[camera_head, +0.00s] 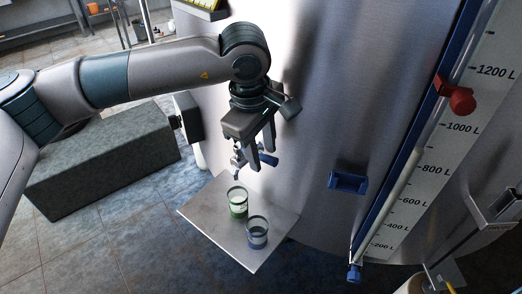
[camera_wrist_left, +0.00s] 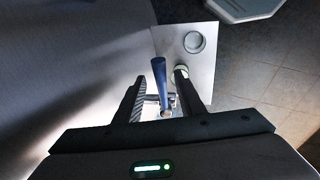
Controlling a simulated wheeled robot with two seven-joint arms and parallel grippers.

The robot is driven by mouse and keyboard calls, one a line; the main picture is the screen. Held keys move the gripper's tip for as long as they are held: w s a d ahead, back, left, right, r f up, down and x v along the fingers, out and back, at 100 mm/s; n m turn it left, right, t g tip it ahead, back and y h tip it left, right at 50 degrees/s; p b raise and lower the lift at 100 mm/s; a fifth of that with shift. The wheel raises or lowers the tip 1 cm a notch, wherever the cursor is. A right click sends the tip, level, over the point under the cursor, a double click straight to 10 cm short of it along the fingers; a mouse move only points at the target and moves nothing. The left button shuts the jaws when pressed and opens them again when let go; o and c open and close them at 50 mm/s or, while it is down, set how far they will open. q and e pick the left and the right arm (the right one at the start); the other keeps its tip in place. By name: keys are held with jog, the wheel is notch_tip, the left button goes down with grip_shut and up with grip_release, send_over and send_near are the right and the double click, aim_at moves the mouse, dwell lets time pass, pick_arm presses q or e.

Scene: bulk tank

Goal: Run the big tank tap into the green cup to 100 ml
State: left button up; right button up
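The big tank tap (camera_head: 238,161) sticks out low on the steel tank, above a small shelf. Its blue lever (camera_wrist_left: 160,80) stands between the fingers in the left wrist view. My left gripper (camera_head: 264,160) is open at the tap, one finger on each side of the lever, with gaps visible. The green cup (camera_head: 238,204) stands upright on the shelf, close below the tap. In the left wrist view the green cup (camera_wrist_left: 181,72) is partly hidden by a finger. I cannot tell its water level. My right gripper is not in view.
A blue-banded cup (camera_head: 257,232) stands beside the green one on the pale shelf (camera_head: 205,211). The steel tank (camera_head: 320,110) carries a level scale (camera_head: 440,150) with a red marker (camera_head: 461,100) and a blue bracket (camera_head: 347,181). A grey block (camera_head: 100,165) lies left.

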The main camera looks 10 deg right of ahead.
pick_arm(q)
jog(key=shift+r, duration=0.1)
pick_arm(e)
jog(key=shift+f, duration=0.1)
